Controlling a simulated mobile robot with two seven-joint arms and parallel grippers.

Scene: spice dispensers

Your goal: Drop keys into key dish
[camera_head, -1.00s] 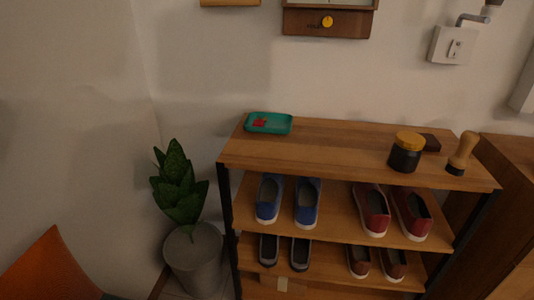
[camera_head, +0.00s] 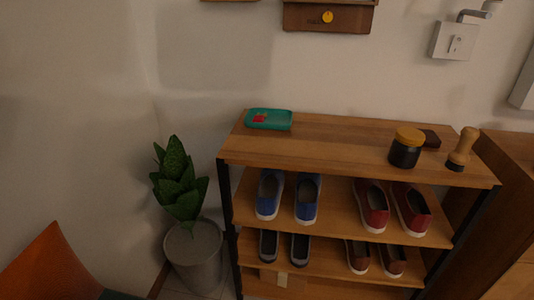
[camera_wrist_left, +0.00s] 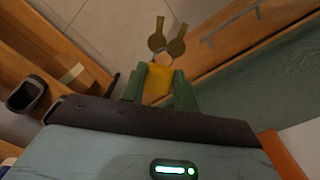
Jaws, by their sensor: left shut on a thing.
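A teal dish (camera_head: 282,121) with a red mark or small red thing in it sits at the left end of the wooden shelf top in the head view. My left gripper (camera_wrist_left: 159,84) shows only in the left wrist view. Its green fingers are shut on the yellow tag of the keys (camera_wrist_left: 157,39). Two dull brass keys hang on a ring beyond the tag, clear of the fingers. The dish is not recognisable in the wrist view, so I cannot tell its distance from the keys. My right gripper is in neither view.
The shoe rack (camera_head: 330,148) also bears a yellow-lidded dark jar (camera_head: 405,150), a dark brown block and a wooden-handled brush (camera_head: 463,148) at its right end. Shoes fill the lower shelves. A potted plant (camera_head: 195,252) stands left of the rack. The middle of the top is clear.

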